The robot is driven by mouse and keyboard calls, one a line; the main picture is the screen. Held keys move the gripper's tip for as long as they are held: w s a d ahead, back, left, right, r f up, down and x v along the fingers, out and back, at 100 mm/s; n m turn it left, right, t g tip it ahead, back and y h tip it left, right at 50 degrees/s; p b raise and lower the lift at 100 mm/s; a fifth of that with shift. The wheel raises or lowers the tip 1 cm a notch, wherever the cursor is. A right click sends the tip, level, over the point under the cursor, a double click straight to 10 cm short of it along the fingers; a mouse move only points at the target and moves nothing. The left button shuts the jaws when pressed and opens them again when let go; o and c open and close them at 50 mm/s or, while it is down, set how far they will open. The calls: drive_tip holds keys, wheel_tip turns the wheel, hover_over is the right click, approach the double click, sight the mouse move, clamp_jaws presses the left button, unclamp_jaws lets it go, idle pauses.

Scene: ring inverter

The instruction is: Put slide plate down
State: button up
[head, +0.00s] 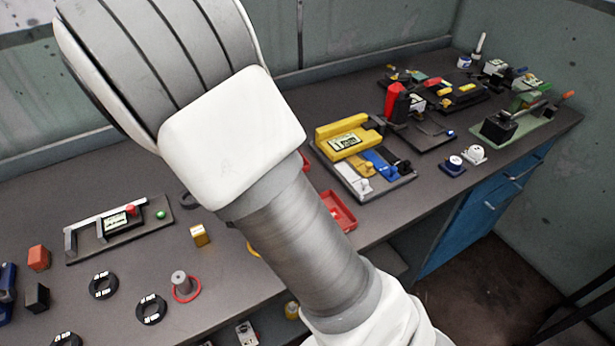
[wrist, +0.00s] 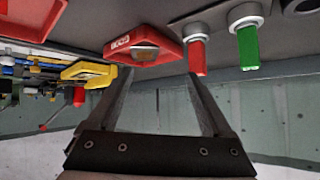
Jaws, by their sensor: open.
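My gripper (wrist: 160,78) shows in the wrist view with its two fingers spread apart and nothing between them. In the head view my arm hides it. No part is plainly marked as the slide plate, so I cannot tell which one it is. In the head view, a yellow labelled piece (head: 337,131) lies on a grey base (head: 379,192) with blue and white parts. A dark plate (head: 83,249) with a pale rail, a label and red and green knobs lies at left. A red tray (head: 338,211) lies partly behind my arm; a red labelled piece (wrist: 148,52) is beyond my fingertips in the wrist view.
Black rings (head: 151,309), an orange block (head: 38,257) and a grey peg in a red ring (head: 181,284) lie at the front left. Several fixtures crowd the far right. The wrist view shows red (wrist: 197,57) and green (wrist: 248,46) cylinders near the right finger.

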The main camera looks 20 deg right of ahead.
drive_tip(key=s+a+r+n+g+y, duration=0.1)
drive_tip(key=s+r+n+y, duration=0.1)
drive_tip(key=s+r+y, duration=0.45)
drive_tip(key=s+a+r+n+g+y, duration=0.1)
drive_tip(key=s+r+n, duration=0.15)
drive_tip(key=r, duration=0.65)
drive_tip(key=s+d+r+n+g+h, duration=0.1)
drive_tip(key=s+d, duration=0.3)
drive_tip(key=s, duration=0.5)
drive_tip(key=s+d+r+n+g+h, duration=0.1)
drive_tip(key=s+d+r+h, duration=0.1)
drive_tip(key=s+d, duration=0.3)
drive_tip(key=s+r, duration=0.1)
drive_tip(key=s, duration=0.2)
drive_tip(key=shift+s+d, duration=0.25)
drive_tip(key=shift+s, duration=0.15)
drive_tip(key=shift+r+p, duration=0.4)
drive_tip(key=shift+r, duration=0.05)
